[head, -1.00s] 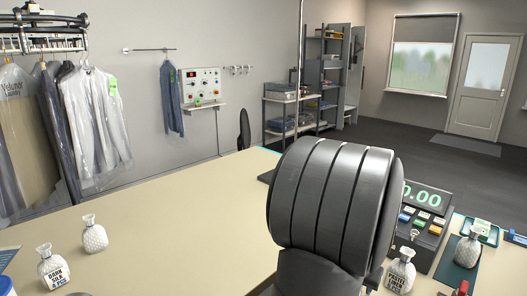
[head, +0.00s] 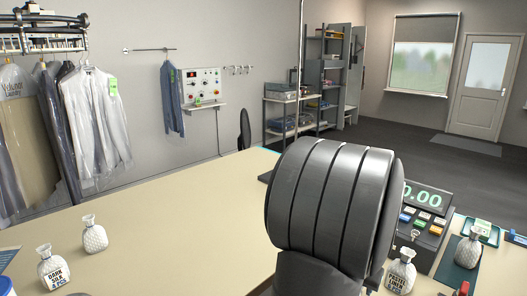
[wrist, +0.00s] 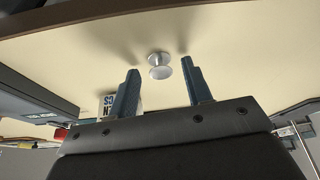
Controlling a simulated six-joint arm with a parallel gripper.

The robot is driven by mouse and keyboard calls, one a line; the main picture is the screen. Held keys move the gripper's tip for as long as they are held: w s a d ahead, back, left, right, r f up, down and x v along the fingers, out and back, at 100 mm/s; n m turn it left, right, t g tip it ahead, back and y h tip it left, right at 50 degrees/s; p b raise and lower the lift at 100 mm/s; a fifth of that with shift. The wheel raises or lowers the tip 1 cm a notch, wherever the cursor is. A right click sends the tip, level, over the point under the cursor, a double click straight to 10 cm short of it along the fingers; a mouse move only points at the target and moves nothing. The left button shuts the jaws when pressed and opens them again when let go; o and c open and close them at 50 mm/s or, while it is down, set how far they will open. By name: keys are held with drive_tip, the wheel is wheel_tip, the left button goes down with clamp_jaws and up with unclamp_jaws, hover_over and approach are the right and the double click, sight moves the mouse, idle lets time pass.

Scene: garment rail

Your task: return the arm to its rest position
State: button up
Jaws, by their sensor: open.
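In the wrist view my gripper (wrist: 158,65) is open, its two blue-grey fingers apart with nothing held between them. Beyond the fingertips a small silvery spool-shaped thing (wrist: 160,73) shows against a beige surface. A white lettered thing is partly hidden behind the left finger. In the head view a large dark ribbed part of my own arm fills the lower middle, and the gripper itself does not show there. Bagged garments (head: 98,125) hang from the rail (head: 42,35) at the upper left.
A register (head: 425,215) with a green display is right of my arm. The counter's middle left is clear. Shelves (head: 305,105) stand against the back wall.

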drive_tip(key=v, duration=1.1)
drive_tip(key=x, duration=1.1)
drive_tip(key=shift+w+d+f, duration=0.15)
drive_tip(key=shift+w+f, duration=0.05)
drive_tip(key=r, duration=0.4)
drive_tip(key=shift+s+d+r, duration=0.25)
drive_tip(key=shift+s+r, duration=0.15)
drive_tip(key=s+d+r, duration=0.5)
drive_tip(key=s+r, duration=0.1)
drive_tip(key=s, duration=0.3)
drive_tip(key=w+a+r+n+y, duration=0.1)
drive_tip(key=w+a+r+n, duration=0.1)
drive_tip(key=w+a, duration=0.6)
drive_tip(key=w+a+r+n, duration=0.15)
drive_tip(key=w+a, duration=0.25)
drive_tip(key=w, duration=0.8)
drive_tip(key=w+a+n+y, duration=0.1)
drive_tip(key=w+a+n, duration=0.1)
drive_tip(key=w+a, duration=0.4)
drive_tip(key=w+a+r+n+y, duration=0.1)
drive_tip(key=w+a, duration=0.6)
drive_tip(key=a, duration=0.8)
drive_tip(key=shift+w+n+t, duration=0.25)
drive_tip(key=shift+n+t, duration=0.15)
drive_tip(key=shift+n, duration=0.25)
